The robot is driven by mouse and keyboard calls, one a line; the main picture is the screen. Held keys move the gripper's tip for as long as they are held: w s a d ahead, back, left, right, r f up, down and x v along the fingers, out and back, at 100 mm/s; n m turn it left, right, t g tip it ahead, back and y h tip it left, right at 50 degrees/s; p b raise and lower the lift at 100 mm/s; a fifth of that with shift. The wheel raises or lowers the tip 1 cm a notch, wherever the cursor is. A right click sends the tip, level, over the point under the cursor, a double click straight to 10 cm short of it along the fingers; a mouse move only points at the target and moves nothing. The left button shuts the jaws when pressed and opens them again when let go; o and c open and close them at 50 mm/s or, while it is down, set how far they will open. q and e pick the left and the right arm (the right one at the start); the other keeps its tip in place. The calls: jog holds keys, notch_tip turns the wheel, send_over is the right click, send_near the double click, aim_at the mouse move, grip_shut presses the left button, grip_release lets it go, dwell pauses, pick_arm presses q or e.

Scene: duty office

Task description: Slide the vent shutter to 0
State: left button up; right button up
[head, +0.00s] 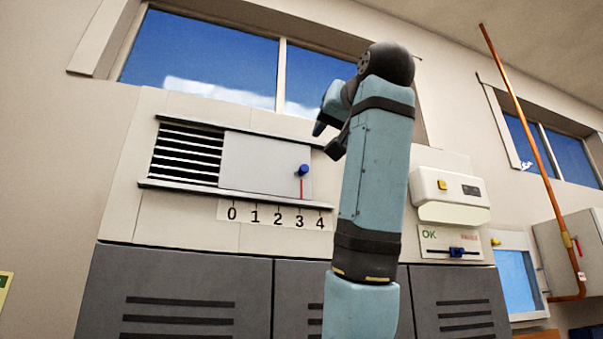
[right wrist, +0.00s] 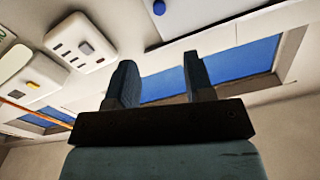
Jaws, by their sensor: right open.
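The vent shutter (head: 255,162) is a pale grey panel between two dark rails. It covers the right part of the vent, and dark slats (head: 187,153) show open at its left. Its blue knob (head: 303,169) sits near the panel's right end, with a red pointer line below it at about 3 on the 0 to 4 scale (head: 277,215). A blue knob (right wrist: 158,8) also shows at the top edge of the right wrist view. My right gripper (head: 327,138) is open and empty, above and right of the knob, apart from it. My left gripper is out of view.
A white box with a yellow button (head: 449,196) and a panel with a blue slider (head: 456,251) are to the right, beyond my right arm. Grey louvred cabinets (head: 180,295) stand below. A window (head: 200,60) is above. The wall left of the vent is clear.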

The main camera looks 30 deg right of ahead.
aim_at(306, 167)
jog(key=p+x, duration=0.5)
jog(key=x, duration=0.8)
jog(key=shift+s, duration=0.1)
jog(key=shift+w+d+f, duration=0.15)
jog(key=shift+w+d, duration=0.05)
jog(key=shift+w, duration=0.25)
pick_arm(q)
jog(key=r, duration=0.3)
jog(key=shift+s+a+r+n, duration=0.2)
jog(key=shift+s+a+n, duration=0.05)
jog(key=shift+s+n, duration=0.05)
